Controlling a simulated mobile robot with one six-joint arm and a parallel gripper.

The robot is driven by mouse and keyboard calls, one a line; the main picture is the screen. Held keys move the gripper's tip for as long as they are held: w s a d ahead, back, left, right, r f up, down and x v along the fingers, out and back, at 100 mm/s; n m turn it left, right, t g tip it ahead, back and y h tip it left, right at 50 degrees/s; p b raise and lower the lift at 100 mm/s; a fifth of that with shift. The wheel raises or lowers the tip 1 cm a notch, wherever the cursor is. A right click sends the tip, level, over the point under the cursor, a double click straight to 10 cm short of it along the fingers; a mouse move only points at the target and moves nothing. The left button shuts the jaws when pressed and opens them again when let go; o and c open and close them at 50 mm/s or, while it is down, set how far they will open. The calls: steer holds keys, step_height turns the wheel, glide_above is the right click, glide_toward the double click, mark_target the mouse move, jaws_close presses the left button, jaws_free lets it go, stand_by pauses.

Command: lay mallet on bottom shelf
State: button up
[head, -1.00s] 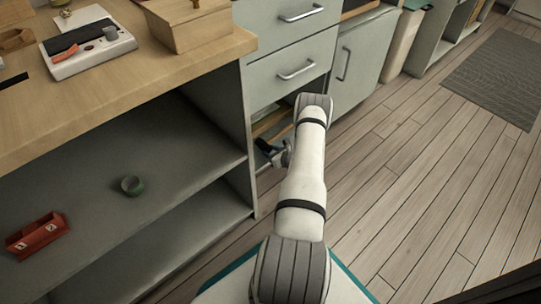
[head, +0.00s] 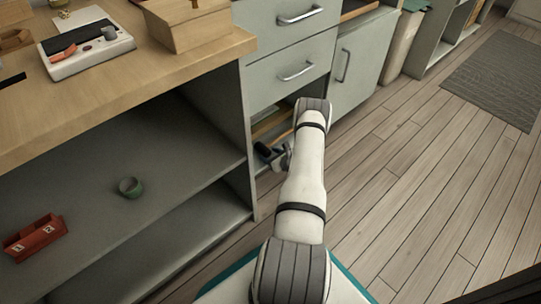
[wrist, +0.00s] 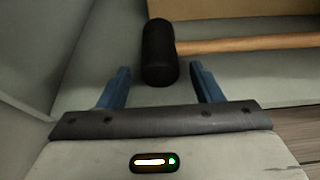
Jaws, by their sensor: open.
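The mallet has a black cylindrical head (wrist: 160,48) and a light wooden handle (wrist: 250,43). In the wrist view it lies on a grey shelf surface (wrist: 230,90), with its handle running off to the right. My gripper (wrist: 160,72) is open, its two blue fingers apart on either side of the near end of the mallet head. I see no finger pressing on the head. In the head view my gripper (head: 273,154) is at the low opening under the drawers, mostly hidden by my arm. The mallet is hard to make out there.
A grey side wall (wrist: 30,50) stands close on the left in the wrist view, and a wooden panel (wrist: 240,10) is behind the mallet. Drawers (head: 290,45) are above the opening.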

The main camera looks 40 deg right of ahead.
steer(key=p+v, duration=0.4)
steer(key=v, duration=0.8)
steer(key=shift+p, duration=0.4)
steer(key=shift+s, duration=0.1)
